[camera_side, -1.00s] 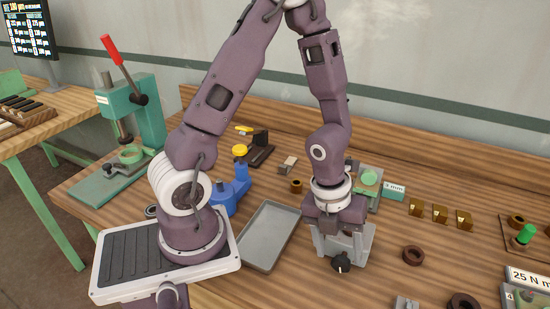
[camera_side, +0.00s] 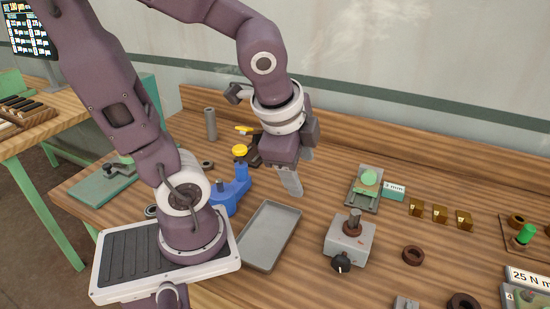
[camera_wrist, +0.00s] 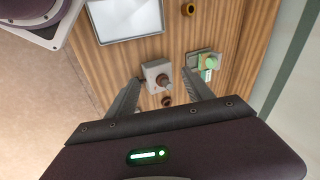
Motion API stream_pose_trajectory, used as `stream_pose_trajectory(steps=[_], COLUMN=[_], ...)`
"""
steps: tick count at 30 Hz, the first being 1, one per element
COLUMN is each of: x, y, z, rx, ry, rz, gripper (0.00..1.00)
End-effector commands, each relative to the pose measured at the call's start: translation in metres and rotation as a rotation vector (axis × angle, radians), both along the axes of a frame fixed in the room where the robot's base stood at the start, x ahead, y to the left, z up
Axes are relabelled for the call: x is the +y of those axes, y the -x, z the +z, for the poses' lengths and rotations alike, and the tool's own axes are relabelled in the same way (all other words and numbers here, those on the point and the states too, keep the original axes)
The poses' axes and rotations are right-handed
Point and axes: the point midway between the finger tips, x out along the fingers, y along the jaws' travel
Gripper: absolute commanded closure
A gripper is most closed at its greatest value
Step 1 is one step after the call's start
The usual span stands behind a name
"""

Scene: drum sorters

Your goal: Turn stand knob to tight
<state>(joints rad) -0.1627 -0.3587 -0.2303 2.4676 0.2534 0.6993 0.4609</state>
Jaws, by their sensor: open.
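The stand is a grey box (camera_side: 349,240) with a black knob (camera_side: 341,262) on its front face. The knob has a small light mark, too small to read against any scale. A brown ring sits around a grey post (camera_side: 354,222) on top of the stand. My gripper (camera_side: 292,192) is open and empty, raised above the bench, to the left of the stand and apart from it. In the wrist view, the stand (camera_wrist: 155,70) lies beyond and below my open fingers (camera_wrist: 162,82).
A grey tray (camera_side: 270,236) lies left of the stand. A loose brown ring (camera_side: 413,255) lies to its right. A green gauge (camera_side: 366,189) and several brass blocks (camera_side: 439,213) are behind. A blue fixture (camera_side: 229,191) stands near my base.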

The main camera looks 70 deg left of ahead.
Motion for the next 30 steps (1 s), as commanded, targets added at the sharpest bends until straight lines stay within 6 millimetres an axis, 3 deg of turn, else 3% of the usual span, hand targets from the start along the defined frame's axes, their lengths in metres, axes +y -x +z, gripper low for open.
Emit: stream_pose_trajectory(steps=[6,12,26,30], x=[-0.017,-0.028,-0.03,-0.029], y=[0.036,0.054,0.057,0.055], z=[0.033,0.046,0.048,0.037], rx=[-0.162,-0.203,-0.207,-0.1], ry=[0.288,0.465,0.493,0.387], rz=[0.388,0.558,0.582,0.5], gripper=[0.4,0.4,0.4,0.4])
